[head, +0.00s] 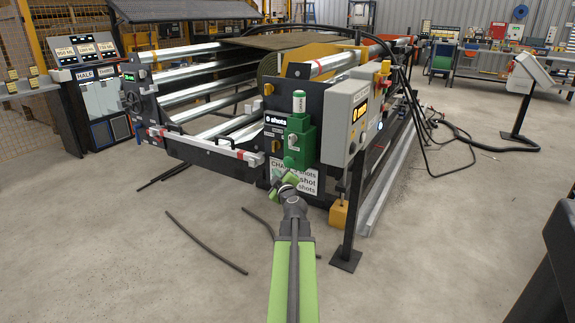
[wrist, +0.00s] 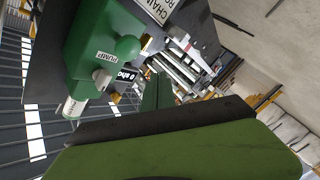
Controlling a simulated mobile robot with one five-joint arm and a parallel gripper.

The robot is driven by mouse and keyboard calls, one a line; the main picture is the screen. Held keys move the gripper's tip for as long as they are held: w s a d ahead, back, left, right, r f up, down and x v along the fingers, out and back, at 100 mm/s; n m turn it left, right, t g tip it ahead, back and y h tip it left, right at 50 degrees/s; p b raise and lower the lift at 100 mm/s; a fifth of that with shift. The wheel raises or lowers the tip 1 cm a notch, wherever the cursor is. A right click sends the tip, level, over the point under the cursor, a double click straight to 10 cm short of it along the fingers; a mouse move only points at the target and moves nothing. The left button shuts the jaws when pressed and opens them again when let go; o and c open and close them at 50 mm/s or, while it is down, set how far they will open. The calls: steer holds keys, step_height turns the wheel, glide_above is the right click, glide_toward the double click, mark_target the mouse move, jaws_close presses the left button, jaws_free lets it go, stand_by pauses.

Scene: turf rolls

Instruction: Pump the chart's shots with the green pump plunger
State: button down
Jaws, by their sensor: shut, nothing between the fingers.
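The green pump (head: 299,142) is mounted on the near dark end plate of the roller machine. Its upright plunger (head: 299,103) has a pale labelled cap. In the wrist view the pump body (wrist: 98,38) is tilted, with the plunger cap (wrist: 76,106) at the lower left. A small display (head: 276,120) beside it reads "0 shots". The chart (head: 306,181) sits below the pump, partly hidden by my gripper. My gripper (head: 287,182) is shut and empty, below and in front of the pump, apart from the plunger.
A grey control box (head: 348,112) on a post stands right of the pump. A white rail (head: 205,146) crosses the machine's front at the left. Dark strips (head: 205,243) lie on the floor. Open floor lies to the left and right.

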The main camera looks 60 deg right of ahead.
mark_target(288, 163)
steer(key=shift+d, duration=2.65)
steer(key=shift+d, duration=0.4)
steer(key=shift+d, duration=1.35)
stand_by(0.8)
steer(key=shift+a, duration=1.75)
steer(key=shift+a, duration=2.5)
